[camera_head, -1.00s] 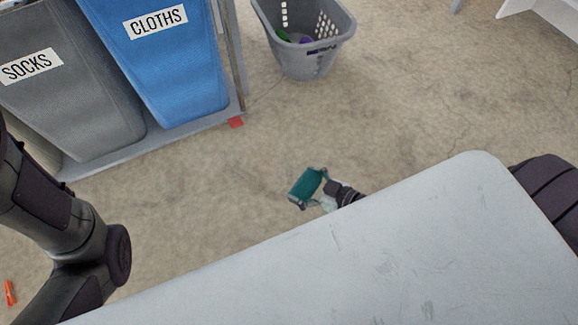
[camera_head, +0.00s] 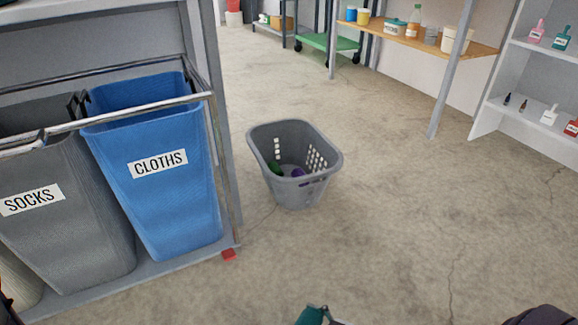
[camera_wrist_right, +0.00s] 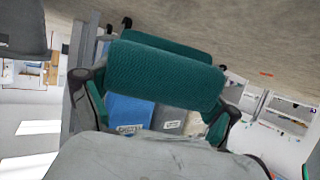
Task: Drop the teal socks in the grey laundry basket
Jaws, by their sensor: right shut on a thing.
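The teal socks (camera_wrist_right: 165,75) are a rolled, ribbed bundle between the fingers of my right gripper (camera_wrist_right: 158,97), which is shut on them. Only a bit of the teal socks (camera_head: 311,315) shows at the bottom edge of the head view. The grey laundry basket (camera_head: 297,193) stands upright on the floor, ahead of the held socks. It has holes in its wall, and green and purple items lie inside. My left gripper is out of view.
A rack at the left holds a grey bin (camera_head: 75,235) labelled SOCKS and a blue bin (camera_head: 165,205) labelled CLOTHS. A wooden shelf (camera_head: 425,42) and white shelves (camera_head: 500,95) stand at the back right. The floor right of the basket is clear.

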